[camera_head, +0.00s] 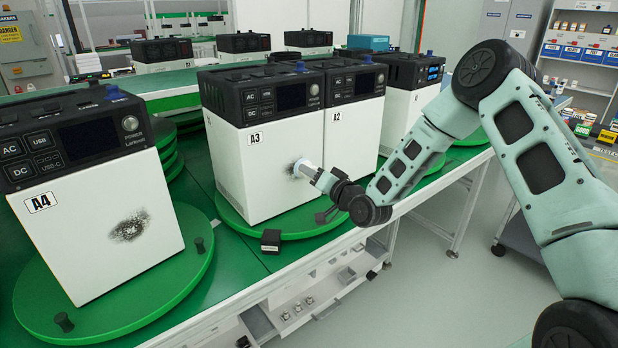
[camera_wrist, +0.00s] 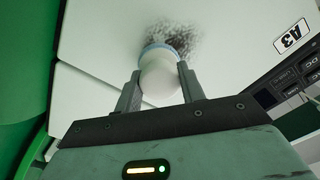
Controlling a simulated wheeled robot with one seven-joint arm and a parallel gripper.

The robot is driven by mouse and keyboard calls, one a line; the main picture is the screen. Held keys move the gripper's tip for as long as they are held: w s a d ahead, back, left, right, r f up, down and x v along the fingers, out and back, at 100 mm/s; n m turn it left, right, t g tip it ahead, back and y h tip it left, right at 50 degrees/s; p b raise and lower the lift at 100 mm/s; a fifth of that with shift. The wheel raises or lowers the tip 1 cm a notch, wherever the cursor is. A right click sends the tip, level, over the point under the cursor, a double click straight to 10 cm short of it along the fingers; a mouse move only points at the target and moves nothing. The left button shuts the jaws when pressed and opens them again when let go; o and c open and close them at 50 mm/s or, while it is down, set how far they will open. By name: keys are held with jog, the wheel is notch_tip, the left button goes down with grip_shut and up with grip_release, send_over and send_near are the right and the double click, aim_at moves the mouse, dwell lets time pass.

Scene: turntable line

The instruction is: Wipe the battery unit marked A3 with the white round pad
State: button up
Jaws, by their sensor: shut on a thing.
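The battery unit marked A3 (camera_head: 232,165) is a white box with a black top, standing on a green turntable. Its front face has a dark sooty smudge (camera_head: 294,168), partly hidden by the pad; the smudge also shows in the wrist view (camera_wrist: 183,38). My gripper (camera_head: 318,176) is shut on the white round pad (camera_wrist: 160,78), which has a pale blue rim. The pad is at the lower edge of the smudge, against or very close to the face; I cannot tell which. The A3 label (camera_wrist: 292,36) shows at the wrist view's right.
Unit A4 (camera_head: 90,235), also smudged, stands on a green turntable (camera_head: 120,310) at left. Unit A2 (camera_head: 350,130) stands right beside A3. A small black block (camera_head: 270,241) sits at the turntable's front edge. Open floor lies at right.

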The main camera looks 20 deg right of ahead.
jog(key=d, duration=0.1)
jog(key=w+d+b, duration=0.1)
jog(key=d, duration=0.1)
jog(key=shift+w+d, duration=0.1)
jog(key=shift+s+a+b, duration=0.15)
jog(key=shift+s+a, duration=0.15)
jog(key=shift+a, duration=0.5)
jog(key=shift+s+a+b, duration=0.15)
jog(key=shift+s+a, duration=0.1)
jog(key=shift+a, duration=0.5)
jog(key=shift+s+a+b, duration=0.2)
jog(key=shift+s+a, duration=0.15)
jog(key=shift+a, duration=0.5)
jog(key=shift+s+a+b, duration=0.15)
jog(key=shift+s+a, duration=0.2)
jog(key=shift+a, duration=0.45)
jog(key=shift+s+a+b, duration=0.2)
jog(key=shift+a, duration=0.55)
jog(key=shift+s+a+b, duration=0.15)
jog(key=shift+a, duration=0.6)
jog(key=shift+s, duration=0.1)
